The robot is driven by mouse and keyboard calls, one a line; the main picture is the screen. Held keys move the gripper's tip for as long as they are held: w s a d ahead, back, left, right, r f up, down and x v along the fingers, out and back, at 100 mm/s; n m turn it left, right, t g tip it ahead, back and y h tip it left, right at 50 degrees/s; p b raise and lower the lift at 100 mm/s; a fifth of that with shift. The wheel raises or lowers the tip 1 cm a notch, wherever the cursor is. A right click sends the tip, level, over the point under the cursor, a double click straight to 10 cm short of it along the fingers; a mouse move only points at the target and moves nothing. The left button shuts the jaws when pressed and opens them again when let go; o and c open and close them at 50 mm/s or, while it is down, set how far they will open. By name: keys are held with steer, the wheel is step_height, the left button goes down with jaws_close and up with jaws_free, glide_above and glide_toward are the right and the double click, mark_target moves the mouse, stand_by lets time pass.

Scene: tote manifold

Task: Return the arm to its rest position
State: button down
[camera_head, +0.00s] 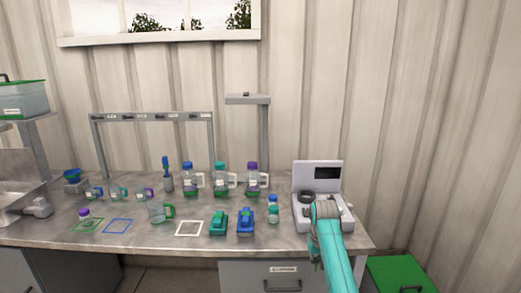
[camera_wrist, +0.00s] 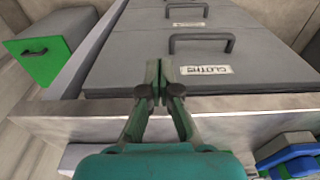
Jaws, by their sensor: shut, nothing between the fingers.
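My arm (camera_head: 334,255) is teal and reaches up from the bottom right in the head view, in front of the white device on the bench. My gripper (camera_wrist: 160,77) shows in the wrist view with its fingertips together and nothing between them. It is above the bench's front edge (camera_wrist: 230,125), with grey drawers beyond and below it.
A green-lidded bin (camera_head: 398,275) is on the floor at right. A drawer (camera_head: 283,275) is below the bench.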

steer(key=s+f+t, duration=0.2)
steer(key=s+f, duration=0.4)
steer(key=f, duration=0.5)
steer(key=s+f+t, duration=0.1)
steer(key=s+f, duration=0.5)
steer(key=f, duration=0.5)
steer(key=s+f+t, duration=0.2)
steer(key=s+f, duration=0.1)
steer(key=s, duration=0.6)
steer(key=s+f+t, duration=0.2)
steer(key=s+f, duration=0.1)
steer(key=s, duration=0.7)
steer(key=s+r+t, duration=0.2)
steer(key=s+r, duration=0.2)
steer(key=s, duration=0.6)
steer(key=s+r+t, duration=0.1)
steer(key=s+r, duration=0.3)
steer(key=s, duration=0.7)
steer(key=s+r+t, duration=0.2)
steer(key=s+r, duration=0.4)
steer(key=r, duration=0.5)
steer(key=s+r+t, duration=0.1)
steer(key=s+r, duration=0.6)
steer(key=r, duration=0.4)
steer(key=shift+s+t, duration=0.25)
steer(key=shift+t, duration=0.15)
